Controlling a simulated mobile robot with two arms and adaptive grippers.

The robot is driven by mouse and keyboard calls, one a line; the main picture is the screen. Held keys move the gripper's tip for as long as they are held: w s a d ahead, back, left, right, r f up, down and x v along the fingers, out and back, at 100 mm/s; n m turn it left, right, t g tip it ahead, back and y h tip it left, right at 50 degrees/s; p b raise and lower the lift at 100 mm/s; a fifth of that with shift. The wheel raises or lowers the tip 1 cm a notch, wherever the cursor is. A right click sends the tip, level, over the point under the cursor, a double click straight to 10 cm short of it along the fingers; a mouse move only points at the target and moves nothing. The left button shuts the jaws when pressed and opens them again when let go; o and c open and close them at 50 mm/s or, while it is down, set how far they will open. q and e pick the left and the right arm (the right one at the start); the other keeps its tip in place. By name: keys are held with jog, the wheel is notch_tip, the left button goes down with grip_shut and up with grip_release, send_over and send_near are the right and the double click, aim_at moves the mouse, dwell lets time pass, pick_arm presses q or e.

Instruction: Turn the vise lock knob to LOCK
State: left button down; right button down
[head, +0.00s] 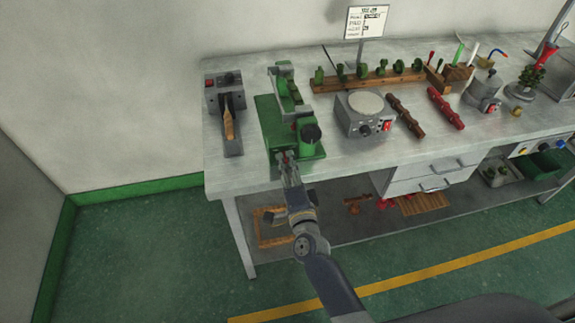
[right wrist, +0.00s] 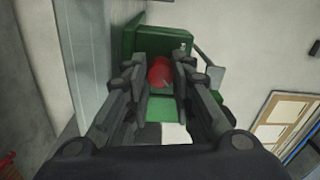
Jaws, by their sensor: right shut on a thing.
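My right gripper (head: 288,160) is at the front of the vise. In the right wrist view its two fingers (right wrist: 168,75) are closed around a red knob (right wrist: 159,73) in front of the green vise body (right wrist: 150,42). The fingers cover the sides of the red knob, and no lock marking is readable. My left gripper is not in view.
A grey device with a wooden handle (head: 228,125) stands left of the vise. A grey unit with a round plate (head: 364,103) stands right of it. Behind is a wooden rack (head: 368,80) of green pieces. The floor (head: 140,245) in front is clear.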

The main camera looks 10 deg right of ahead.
dwell(0.3)
jog(key=c, duration=1.3)
grip_release()
jog(key=shift+c, duration=0.2)
jog(key=shift+s+f, duration=0.1)
jog(key=shift+s+f, duration=0.15)
jog(key=shift+s, duration=0.1)
jog(key=s, duration=0.7)
jog(key=shift+s, duration=0.2)
jog(key=shift+d, duration=0.1)
